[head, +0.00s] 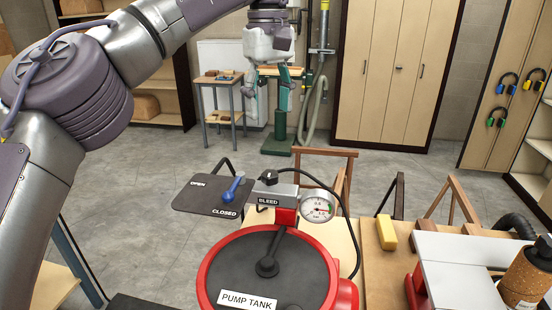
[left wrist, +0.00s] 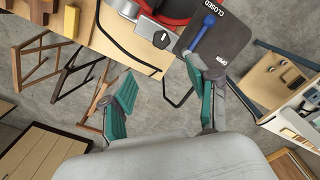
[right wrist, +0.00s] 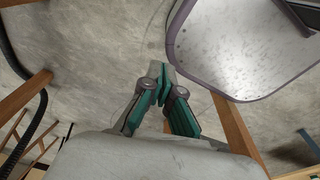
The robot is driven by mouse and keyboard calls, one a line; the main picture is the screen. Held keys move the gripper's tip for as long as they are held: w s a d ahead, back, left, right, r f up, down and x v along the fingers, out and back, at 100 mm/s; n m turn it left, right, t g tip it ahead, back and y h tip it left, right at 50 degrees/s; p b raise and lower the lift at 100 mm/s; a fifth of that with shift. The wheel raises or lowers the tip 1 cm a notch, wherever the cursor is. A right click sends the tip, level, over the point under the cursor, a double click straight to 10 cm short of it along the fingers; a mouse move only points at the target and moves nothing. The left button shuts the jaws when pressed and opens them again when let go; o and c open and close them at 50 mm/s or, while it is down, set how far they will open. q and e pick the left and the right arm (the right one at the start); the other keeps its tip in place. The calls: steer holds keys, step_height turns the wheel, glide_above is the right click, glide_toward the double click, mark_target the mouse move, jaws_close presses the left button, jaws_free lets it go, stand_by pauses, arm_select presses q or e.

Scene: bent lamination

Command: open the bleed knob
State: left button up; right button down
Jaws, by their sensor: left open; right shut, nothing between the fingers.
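The black bleed knob (head: 269,177) sits on a grey block marked BLEED, above the red pump tank (head: 205,275). In the left wrist view the knob (left wrist: 161,40) is round with a small pale mark and lies beyond the gap between the fingers. A blue lever (head: 231,190) lies over a dark plate (head: 190,205) lettered OPEN and CLOSED. My left gripper (head: 268,92) is open and empty, pointing down, appearing above the knob in the head view, apart from it. My right gripper (right wrist: 163,82) is shut and empty, away from the knob; the head view does not show it.
A pressure gauge (head: 318,207) and a black hose stand right of the knob. A yellow block (head: 386,232) and a brown cylinder (head: 525,275) are on the bench at right. In the right wrist view a pale panel (right wrist: 245,45) is near the shut fingers.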

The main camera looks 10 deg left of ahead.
arm_select(q)
glide_toward(270, 173)
steer(key=shift+s+d, duration=0.1)
steer(key=shift+s, duration=0.2)
steer(key=f, duration=0.7)
steer(key=shift+w+f, duration=0.2)
steer(key=shift+f, duration=0.15)
steer(key=shift+f+p, duration=0.3)
steer(key=shift+f, duration=0.4)
arm_select(e)
steer(key=shift+s+d+r, duration=0.1)
steer(key=shift+s+r, duration=0.1)
steer(key=shift+s, duration=0.9)
steer(key=shift+s, duration=0.1)
arm_select(q)
steer(key=shift+c, duration=0.5)
jaws_close()
arm_select(e)
steer(key=shift+s, duration=0.15)
